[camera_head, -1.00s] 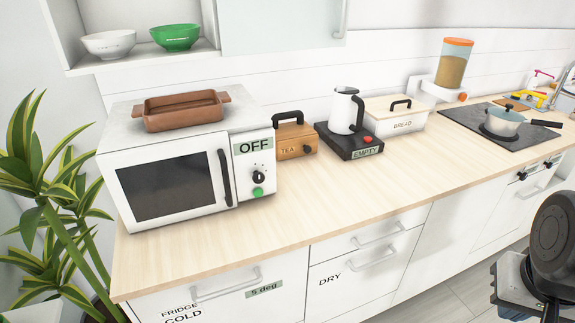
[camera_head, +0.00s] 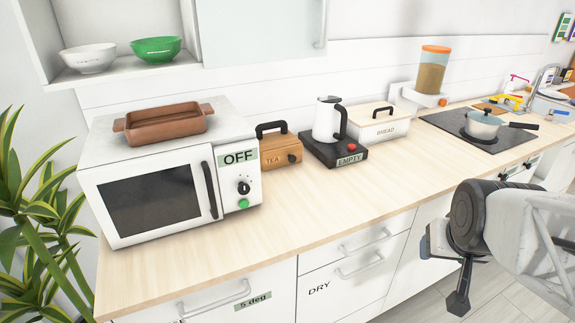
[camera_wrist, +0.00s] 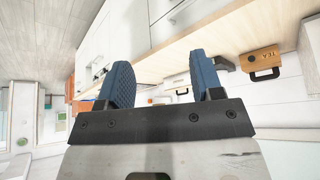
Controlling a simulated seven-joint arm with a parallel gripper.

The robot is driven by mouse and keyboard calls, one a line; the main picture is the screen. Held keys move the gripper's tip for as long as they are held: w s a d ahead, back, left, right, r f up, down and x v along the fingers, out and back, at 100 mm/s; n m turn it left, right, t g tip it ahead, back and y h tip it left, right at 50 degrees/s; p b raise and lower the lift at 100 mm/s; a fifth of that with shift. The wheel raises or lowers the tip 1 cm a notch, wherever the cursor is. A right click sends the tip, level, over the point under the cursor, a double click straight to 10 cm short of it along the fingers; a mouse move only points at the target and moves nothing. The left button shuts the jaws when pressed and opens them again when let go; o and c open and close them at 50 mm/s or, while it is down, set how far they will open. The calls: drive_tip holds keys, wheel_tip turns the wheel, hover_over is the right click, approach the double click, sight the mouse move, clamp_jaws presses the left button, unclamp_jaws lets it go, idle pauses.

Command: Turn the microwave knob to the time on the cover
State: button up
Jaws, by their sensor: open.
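The white microwave (camera_head: 153,196) stands at the left end of the counter, its door shut. Its panel has a sign reading OFF (camera_head: 239,158), a black knob (camera_head: 243,187) below it and a green button (camera_head: 243,204) under the knob. No time marking is readable on the panel. My gripper (camera_wrist: 163,78) is open and empty in the wrist view, its two blue-padded fingers apart. In the head view my arm is at the lower right, in front of the counter and well away from the microwave. The microwave is not visible in the wrist view.
A brown dish (camera_head: 164,124) sits on the microwave. A TEA box (camera_head: 279,150), kettle (camera_head: 327,118) on a base marked EMPTY, BREAD box (camera_head: 378,126) and pot (camera_head: 483,126) stand to the right. A plant (camera_head: 40,200) is at the left. The counter front (camera_head: 300,190) is clear.

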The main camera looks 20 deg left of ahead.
drive_tip(key=w+a+f+n+t+y, duration=0.2)
drive_tip(key=w+a+t, duration=0.1)
drive_tip(key=w+a, duration=0.6)
drive_tip(key=n+t+y, duration=0.4)
drive_tip(key=n+y, duration=0.1)
drive_tip(key=y, duration=0.5)
approach(245, 190)
drive_tip(key=x, duration=0.3)
drive_tip(key=shift+s, duration=0.1)
drive_tip(key=shift+a, duration=0.1)
drive_tip(key=shift+x, duration=3.8)
